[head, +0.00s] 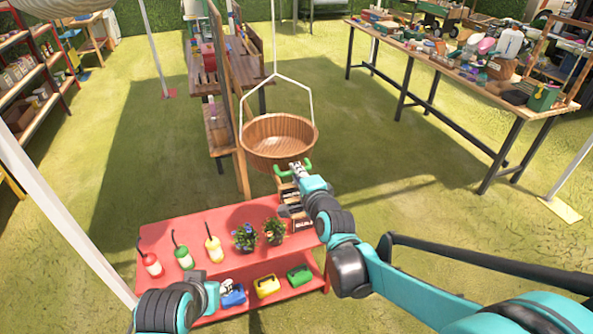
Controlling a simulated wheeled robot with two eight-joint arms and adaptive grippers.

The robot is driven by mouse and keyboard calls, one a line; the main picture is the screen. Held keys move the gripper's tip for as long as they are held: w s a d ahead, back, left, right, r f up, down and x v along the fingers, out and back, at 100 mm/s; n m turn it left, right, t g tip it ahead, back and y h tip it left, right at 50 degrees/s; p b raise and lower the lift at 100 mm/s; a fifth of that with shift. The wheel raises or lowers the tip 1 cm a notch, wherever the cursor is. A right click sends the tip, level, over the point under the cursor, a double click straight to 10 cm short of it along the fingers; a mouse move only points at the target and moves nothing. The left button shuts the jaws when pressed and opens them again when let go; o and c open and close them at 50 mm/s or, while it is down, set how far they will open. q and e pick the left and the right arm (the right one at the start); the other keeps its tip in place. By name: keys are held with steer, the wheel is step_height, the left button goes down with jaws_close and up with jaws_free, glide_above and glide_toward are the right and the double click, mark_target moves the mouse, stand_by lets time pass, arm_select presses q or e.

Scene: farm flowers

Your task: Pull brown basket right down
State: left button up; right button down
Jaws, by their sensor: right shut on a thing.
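The brown basket (279,140) is a round wooden bowl hanging by pale cords above the grass, beyond the red shelf. It looks about level. My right gripper (301,167) is at the lower right of the basket, with its green fingers against the near underside. It is shut on the basket, though the exact contact is small and partly hidden. My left gripper (226,287) is low at the bottom left, in front of the red shelf and away from the basket. Its fingers are too unclear to read.
A wooden post (238,120) stands just left of the basket. A long cluttered table (480,95) is at the right. Open grass lies between.

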steer(key=shift+s+f, duration=0.15)
steer(key=shift+f, duration=0.15)
steer(key=c, duration=1.6)
jaws_free()
steer(key=shift+o, duration=0.2)
steer(key=v, duration=1.1)
steer(key=shift+s, duration=0.35)
steer(key=shift+d+r, duration=0.1)
steer(key=shift+d, duration=0.05)
steer(key=s+d+f+n+g+h, duration=0.2)
steer(key=s+d+f+n+g, duration=0.2)
steer(key=s+d+f+n, duration=0.1)
steer(key=s+d+f+n+g+h, duration=0.2)
steer(key=s+d+f+n, duration=0.4)
steer(key=s, duration=0.6)
steer(key=d+n+g, duration=0.1)
steer(key=d+n, duration=0.1)
steer(key=n, duration=0.1)
steer(key=shift+g+h, duration=0.4)
